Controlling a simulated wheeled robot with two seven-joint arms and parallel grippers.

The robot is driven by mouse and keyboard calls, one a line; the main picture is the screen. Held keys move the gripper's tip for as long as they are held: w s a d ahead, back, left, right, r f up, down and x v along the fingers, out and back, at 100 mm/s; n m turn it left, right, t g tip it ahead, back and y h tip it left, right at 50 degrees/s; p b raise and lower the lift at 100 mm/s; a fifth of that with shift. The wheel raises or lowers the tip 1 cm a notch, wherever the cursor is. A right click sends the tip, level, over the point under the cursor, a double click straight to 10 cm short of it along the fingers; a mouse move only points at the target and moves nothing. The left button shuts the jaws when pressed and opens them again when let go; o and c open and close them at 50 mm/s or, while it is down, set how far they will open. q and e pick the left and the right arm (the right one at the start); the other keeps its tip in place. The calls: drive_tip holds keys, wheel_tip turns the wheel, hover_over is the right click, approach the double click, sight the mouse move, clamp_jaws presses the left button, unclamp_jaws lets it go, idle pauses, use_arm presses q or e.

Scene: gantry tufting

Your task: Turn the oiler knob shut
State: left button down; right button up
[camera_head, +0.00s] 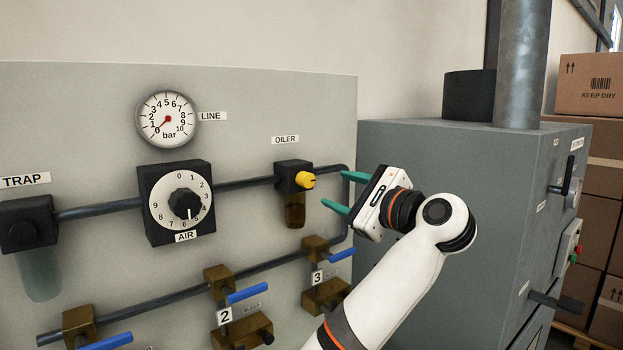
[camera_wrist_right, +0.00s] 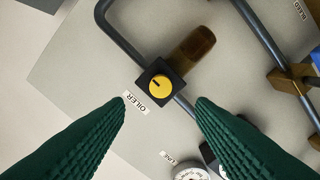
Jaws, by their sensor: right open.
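The oiler is a black block (camera_head: 291,170) with a yellow knob (camera_head: 305,180) on its front and an amber bowl (camera_head: 295,211) below, under the OILER label (camera_head: 285,140). My right gripper (camera_head: 340,192) is open and empty, a short way to the right of the knob, its green fingers pointing toward the panel. In the right wrist view the yellow knob (camera_wrist_right: 159,86) lies ahead, between and beyond the open fingertips (camera_wrist_right: 160,103), not touched. A dark mark shows on the knob's face. My left gripper is not in view.
A pipe bends down just right of the oiler. The AIR dial (camera_head: 186,203) and line gauge (camera_head: 167,119) are left of it. Blue-handled valves (camera_head: 247,294) sit below. A grey cabinet (camera_head: 450,190) stands behind my right arm. The space between gripper and knob looks clear.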

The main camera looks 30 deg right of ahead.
sight(309, 181)
drive_tip(key=w, duration=0.3)
drive_tip(key=w+p, duration=0.1)
drive_tip(key=w, duration=0.2)
drive_tip(key=w+p, duration=0.1)
drive_tip(key=w, duration=0.2)
drive_tip(key=shift+a, duration=0.4)
drive_tip(key=shift+c, duration=0.9)
drive_tip(key=c, duration=0.8)
